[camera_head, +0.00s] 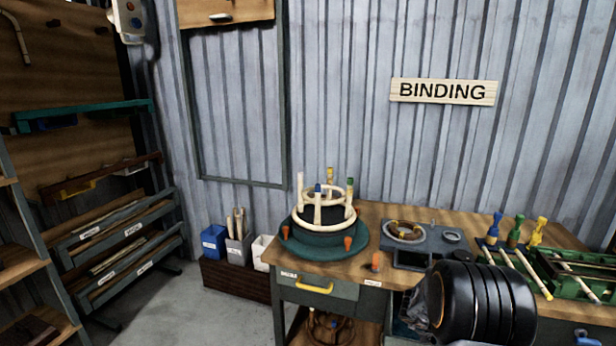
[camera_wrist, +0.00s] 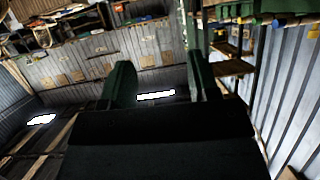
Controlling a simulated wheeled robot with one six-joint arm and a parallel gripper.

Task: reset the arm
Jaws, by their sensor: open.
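My gripper (camera_wrist: 160,85) shows in the wrist view with its two dark green fingers spread apart and nothing between them. The wrist view is tilted and looks across the room toward a far wall with shelves, away from the bench. In the head view a black, ribbed part of my arm (camera_head: 480,300) stands in front of the bench at the lower right. My gripper's fingers do not show clearly in the head view.
The wooden bench (camera_head: 390,275) carries a round green fixture (camera_head: 325,250) with pale rings and upright pegs, a grey tray (camera_head: 425,258) and a green rack (camera_head: 585,280) with coloured-handled tools. Bins (camera_head: 238,250) stand left of it. Shelving (camera_head: 110,240) lines the left; grey floor (camera_head: 185,305) is clear.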

